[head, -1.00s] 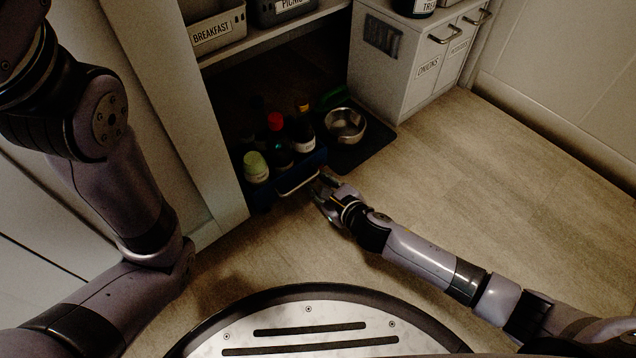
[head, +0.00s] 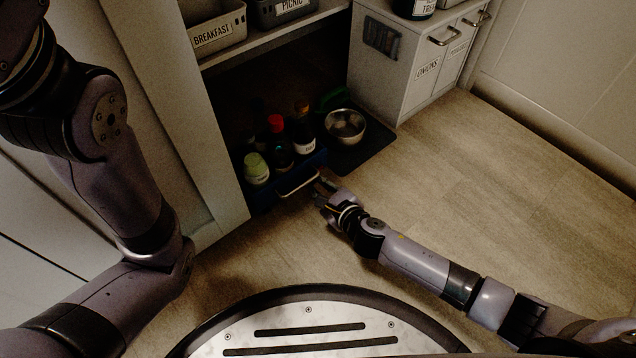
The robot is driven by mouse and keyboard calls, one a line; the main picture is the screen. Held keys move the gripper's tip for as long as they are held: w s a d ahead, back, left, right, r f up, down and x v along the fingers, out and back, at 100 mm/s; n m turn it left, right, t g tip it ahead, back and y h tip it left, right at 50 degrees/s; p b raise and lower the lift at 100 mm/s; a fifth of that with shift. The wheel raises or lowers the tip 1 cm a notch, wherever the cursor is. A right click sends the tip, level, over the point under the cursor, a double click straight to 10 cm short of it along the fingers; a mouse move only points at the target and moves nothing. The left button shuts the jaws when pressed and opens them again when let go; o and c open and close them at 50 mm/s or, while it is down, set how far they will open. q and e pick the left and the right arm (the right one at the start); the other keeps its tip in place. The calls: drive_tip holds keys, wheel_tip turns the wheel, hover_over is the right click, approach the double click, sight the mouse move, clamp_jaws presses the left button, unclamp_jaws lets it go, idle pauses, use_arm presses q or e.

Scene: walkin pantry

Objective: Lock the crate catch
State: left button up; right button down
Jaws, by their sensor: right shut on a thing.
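The blue crate (head: 265,197) stands on the floor in the low bay under the shelf, with several bottles in it. A pale wire bar, seemingly the crate catch (head: 297,184), runs across its front face. My right gripper (head: 321,186) is at the right end of this bar and shut on it; its fingers are dark and small, so the exact grip is hard to see. My left arm comes down the left side, but its gripper is out of view.
A steel bowl (head: 345,125) sits on a dark mat (head: 368,154) right of the crate. A white cabinet (head: 385,84) stands behind the mat. A pale upright panel (head: 222,170) borders the crate's left. Open floor (head: 490,190) lies to the right.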

drive_tip(key=n, duration=0.1)
drive_tip(key=f+n+t+h, duration=0.1)
drive_tip(key=shift+w+d+f+n, duration=0.1)
drive_tip(key=shift+f+n, duration=0.15)
drive_tip(key=shift+n, duration=0.05)
drive_tip(key=shift+w+d+f+n+t+h, duration=0.15)
drive_tip(key=shift+f+n+t+h, duration=0.15)
drive_tip(key=shift+n+t, duration=0.35)
drive_tip(key=c, duration=1.6)
unclamp_jaws()
drive_tip(key=shift+v, duration=3.8)
drive_tip(key=shift+c, duration=0.2)
